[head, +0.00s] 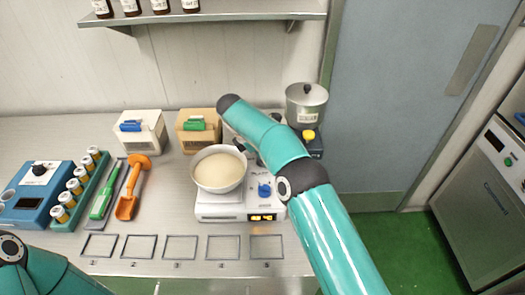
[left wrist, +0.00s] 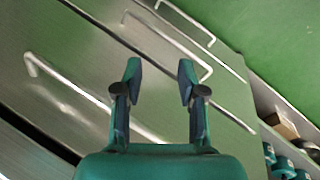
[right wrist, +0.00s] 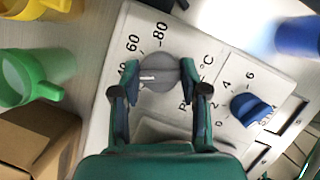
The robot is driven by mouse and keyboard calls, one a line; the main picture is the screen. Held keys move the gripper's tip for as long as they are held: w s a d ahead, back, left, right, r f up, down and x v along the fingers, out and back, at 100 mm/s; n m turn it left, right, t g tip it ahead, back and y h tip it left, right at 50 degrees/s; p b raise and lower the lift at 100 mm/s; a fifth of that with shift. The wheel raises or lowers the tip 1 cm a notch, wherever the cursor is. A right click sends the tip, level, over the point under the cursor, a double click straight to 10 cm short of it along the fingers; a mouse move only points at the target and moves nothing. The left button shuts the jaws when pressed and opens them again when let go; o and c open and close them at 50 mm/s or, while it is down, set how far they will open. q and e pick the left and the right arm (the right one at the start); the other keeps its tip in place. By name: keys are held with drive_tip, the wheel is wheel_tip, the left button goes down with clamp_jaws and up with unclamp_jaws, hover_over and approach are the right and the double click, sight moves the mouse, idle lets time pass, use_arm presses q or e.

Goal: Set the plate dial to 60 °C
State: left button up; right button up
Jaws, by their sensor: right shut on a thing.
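The grey plate dial (right wrist: 160,62) is on a white panel marked 40, 60, 80 and °C in the right wrist view. Its white pointer mark faces left, roughly toward the partly hidden 40, below the 60. My right gripper (right wrist: 161,77) is shut on the dial, a finger on each side. In the head view my right arm hides the dial and most of that gripper; the white hot plate (head: 212,213) shows beside the arm. My left gripper (left wrist: 160,80) is open and empty, above metal drawer fronts.
A blue knob (right wrist: 252,110) with a number scale is close to the right gripper; it also shows in the head view (head: 264,190). A bowl of pale contents (head: 220,171) stands on the hot plate. A steel pot (head: 306,103) is behind right. Outlined squares mark the clear front counter.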

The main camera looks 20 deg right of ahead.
drive_tip(key=shift+m+g, duration=0.3)
drive_tip(key=shift+m, duration=0.7)
drive_tip(key=o, duration=1.1)
drive_tip(key=shift+o, duration=0.2)
drive_tip(key=shift+n, duration=0.3)
